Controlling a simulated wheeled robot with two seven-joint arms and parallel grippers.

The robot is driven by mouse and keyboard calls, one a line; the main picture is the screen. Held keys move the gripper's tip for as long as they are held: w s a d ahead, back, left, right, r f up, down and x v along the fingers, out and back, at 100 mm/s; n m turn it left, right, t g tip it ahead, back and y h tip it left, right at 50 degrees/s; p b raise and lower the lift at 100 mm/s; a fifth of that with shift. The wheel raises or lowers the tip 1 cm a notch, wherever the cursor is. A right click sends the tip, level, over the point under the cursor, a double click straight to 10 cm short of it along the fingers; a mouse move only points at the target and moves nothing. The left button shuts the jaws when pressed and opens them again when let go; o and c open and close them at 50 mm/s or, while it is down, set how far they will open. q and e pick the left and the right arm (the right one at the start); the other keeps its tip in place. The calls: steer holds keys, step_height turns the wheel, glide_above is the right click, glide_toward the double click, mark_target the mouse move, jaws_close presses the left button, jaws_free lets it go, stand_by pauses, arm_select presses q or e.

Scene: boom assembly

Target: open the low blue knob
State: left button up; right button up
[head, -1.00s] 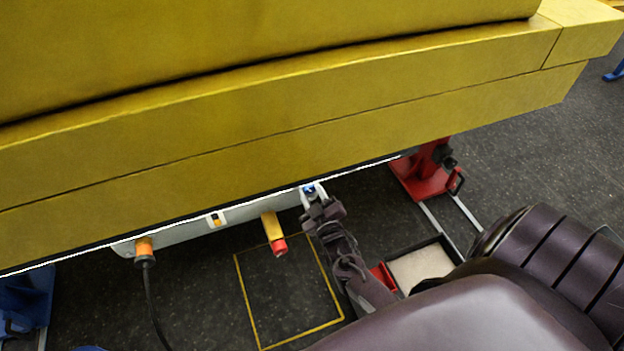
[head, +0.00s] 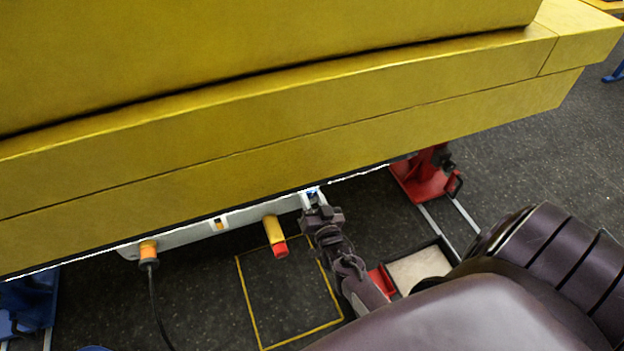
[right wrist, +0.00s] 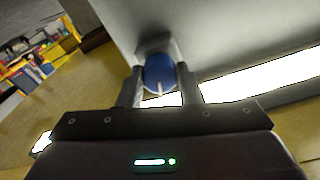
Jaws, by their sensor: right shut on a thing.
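The low blue knob (right wrist: 159,72) sits on the underside of the grey panel (right wrist: 220,40) and shows between the fingers in the right wrist view. A light pointer line marks its face. My right gripper (right wrist: 159,92) is shut on the knob, one finger on each side. In the head view the right gripper (head: 314,208) is at the lower edge of the yellow boom (head: 300,130), and only a small bit of blue (head: 311,191) shows above it. My left gripper is not in view.
A yellow part with a red tip (head: 277,238) and an orange connector with a black cable (head: 149,253) hang to the left of my right gripper. A red stand (head: 425,178) is to the right. A yellow square is marked on the dark floor (head: 290,300).

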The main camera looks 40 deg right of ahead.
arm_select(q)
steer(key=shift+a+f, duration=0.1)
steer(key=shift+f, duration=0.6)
arm_select(e)
steer(key=shift+m, duration=1)
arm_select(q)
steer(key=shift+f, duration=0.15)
arm_select(e)
steer(key=o, duration=1)
steer(key=shift+s, duration=0.2)
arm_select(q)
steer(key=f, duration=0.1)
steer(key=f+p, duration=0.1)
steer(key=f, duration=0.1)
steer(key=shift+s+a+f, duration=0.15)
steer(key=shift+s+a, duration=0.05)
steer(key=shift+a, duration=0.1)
arm_select(e)
steer(key=v, duration=0.7)
steer(key=shift+s+a, duration=0.1)
steer(key=shift+s, duration=0.1)
